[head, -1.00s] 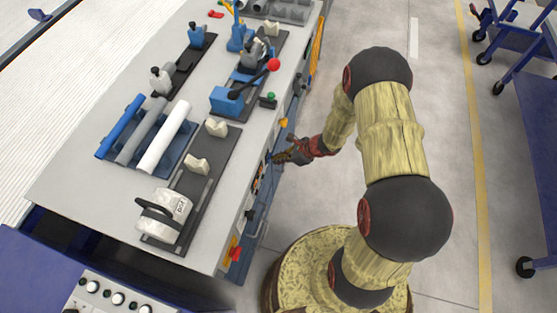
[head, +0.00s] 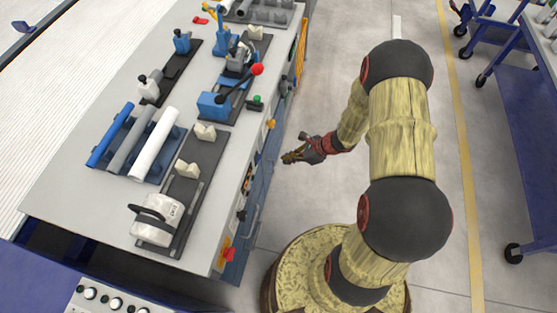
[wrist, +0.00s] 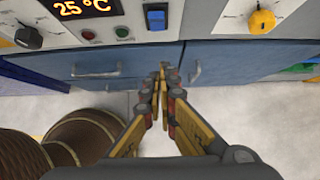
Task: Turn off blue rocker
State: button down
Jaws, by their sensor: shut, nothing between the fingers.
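A gap shows between my gripper (head: 289,158) and the bench's front side in the head view. The rocker cannot be made out in the head view.
A lit "25 °C" display (wrist: 83,8), a black knob (wrist: 28,37), small red and green buttons and a yellow knob (wrist: 262,20) flank the rocker. Drawer handles (wrist: 195,72) stick out below. The workbench top (head: 80,190) holds pipes and clamps.

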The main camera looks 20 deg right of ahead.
jog(key=v, duration=0.3)
jog(key=shift+s+d+r+p, duration=0.15)
jog(key=shift+s+d+p, duration=0.15)
jog(key=shift+d+p, duration=0.1)
jog(key=shift+a, duration=0.1)
